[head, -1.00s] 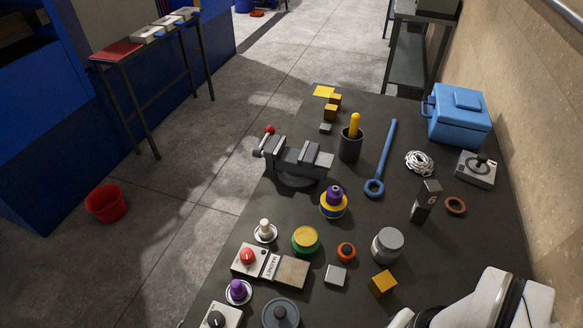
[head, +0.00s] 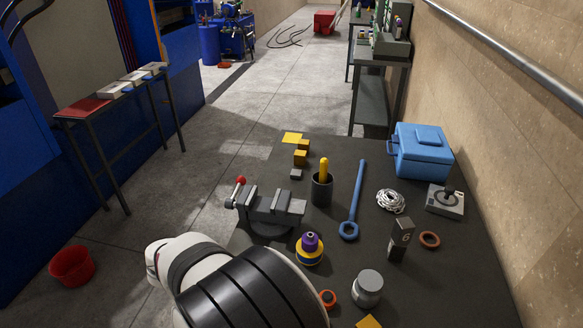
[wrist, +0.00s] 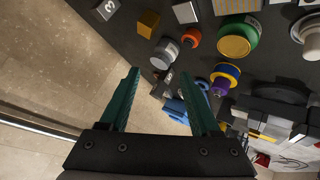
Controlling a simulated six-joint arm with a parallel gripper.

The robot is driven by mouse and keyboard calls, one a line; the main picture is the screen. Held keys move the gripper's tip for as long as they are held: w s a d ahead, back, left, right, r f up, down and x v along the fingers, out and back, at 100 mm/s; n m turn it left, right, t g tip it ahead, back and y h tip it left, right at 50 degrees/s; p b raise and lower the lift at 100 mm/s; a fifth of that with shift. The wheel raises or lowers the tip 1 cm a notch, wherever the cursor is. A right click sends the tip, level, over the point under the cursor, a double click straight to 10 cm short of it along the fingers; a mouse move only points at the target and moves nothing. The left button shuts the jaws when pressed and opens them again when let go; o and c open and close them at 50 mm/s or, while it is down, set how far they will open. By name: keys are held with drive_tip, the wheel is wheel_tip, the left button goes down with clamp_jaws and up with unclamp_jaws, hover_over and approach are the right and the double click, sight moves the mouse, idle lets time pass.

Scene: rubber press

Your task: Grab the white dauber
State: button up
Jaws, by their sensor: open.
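The white dauber (wrist: 311,45) shows in the wrist view at the right edge, cut off by the frame. It sits upright on a pale round saucer (wrist: 297,28). In the head view my arm covers the place around it, so it does not show there. My gripper (wrist: 161,76) is open and empty in the wrist view, with its two green fingers wide apart. The dauber is well to the right of the fingers and apart from them. My gripper's fingers do not show in the head view.
In the head view, a vise (head: 268,208) and a purple-and-yellow bottle (head: 310,248) stand behind my arm. A grey jar (head: 367,288) and an orange ring-shaped piece (head: 328,298) are to the right. A green-and-yellow pot (wrist: 238,38) is between fingers and dauber in the wrist view.

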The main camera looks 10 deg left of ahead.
drive_tip(key=s+a+f+t+y, duration=0.1)
drive_tip(key=a+f+t, duration=0.1)
drive_tip(key=a, duration=0.4)
drive_tip(key=s+a+f+n+t+y, duration=0.1)
drive_tip(key=a+f+t, duration=0.2)
drive_tip(key=a, duration=0.4)
drive_tip(key=s+a+f+t+y, duration=0.1)
drive_tip(key=s+a+f+t, duration=0.1)
drive_tip(key=a, duration=0.4)
drive_tip(key=shift+a+f+t, duration=0.2)
drive_tip(key=shift+f+t, duration=0.15)
drive_tip(key=shift+f, duration=0.35)
drive_tip(key=shift+a+f+t, duration=0.15)
drive_tip(key=shift+f+t, duration=0.2)
drive_tip(key=shift+f, duration=0.3)
drive_tip(key=x, duration=1.5)
drive_tip(key=shift+w+d+r, duration=0.2)
drive_tip(key=shift+d, duration=0.05)
clamp_jaws()
